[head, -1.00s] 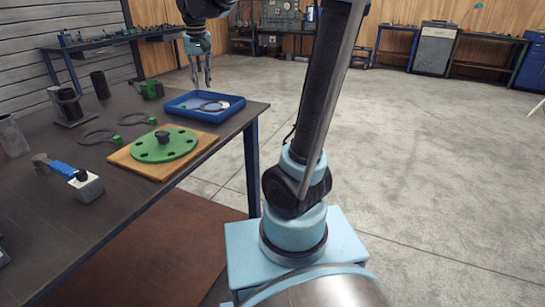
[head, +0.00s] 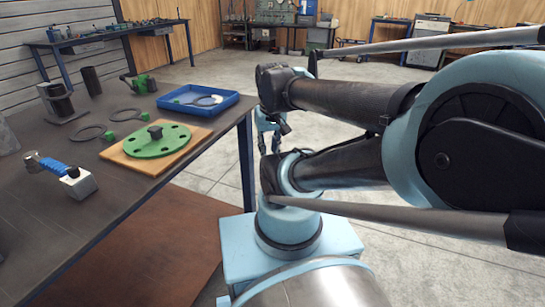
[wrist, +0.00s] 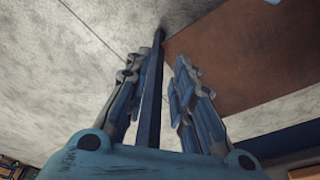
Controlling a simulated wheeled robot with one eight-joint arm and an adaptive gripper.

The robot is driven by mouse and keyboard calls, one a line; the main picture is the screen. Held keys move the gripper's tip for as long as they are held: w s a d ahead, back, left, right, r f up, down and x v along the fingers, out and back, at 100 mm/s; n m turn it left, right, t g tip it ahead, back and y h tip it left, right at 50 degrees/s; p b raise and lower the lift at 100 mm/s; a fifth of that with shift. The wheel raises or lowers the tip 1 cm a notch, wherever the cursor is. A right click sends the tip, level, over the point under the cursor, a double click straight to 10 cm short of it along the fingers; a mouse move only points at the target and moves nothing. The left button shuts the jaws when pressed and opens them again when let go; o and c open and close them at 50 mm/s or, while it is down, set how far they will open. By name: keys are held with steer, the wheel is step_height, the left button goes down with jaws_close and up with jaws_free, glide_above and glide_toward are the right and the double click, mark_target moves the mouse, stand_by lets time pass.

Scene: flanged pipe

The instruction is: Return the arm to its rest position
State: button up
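My arm is folded back over my base, with its elbow large at the right of the head view. My gripper (head: 269,147) hangs off the right side of the workbench, pointing down beside the bench leg. In the wrist view my gripper (wrist: 159,68) has its two fingers apart with nothing held between them. The dark blue bench leg (wrist: 152,105) shows in the gap behind them, over the floor.
The workbench (head: 40,240) bears a blue tray (head: 222,108) with a dark ring in it, a green flange (head: 160,143) on a wooden board (head: 119,158), two loose rings, and a blue-handled tool (head: 57,167).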

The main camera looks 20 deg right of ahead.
steer(key=shift+s+d+f, duration=0.25)
steer(key=shift+s+f, duration=0.2)
steer(key=shift+f, duration=0.15)
steer(key=shift+s+d+f, duration=0.25)
steer(key=shift+s+f, duration=0.15)
steer(key=shift+f, duration=0.2)
steer(key=shift+w+f, duration=0.2)
steer(key=shift+w, duration=0.25)
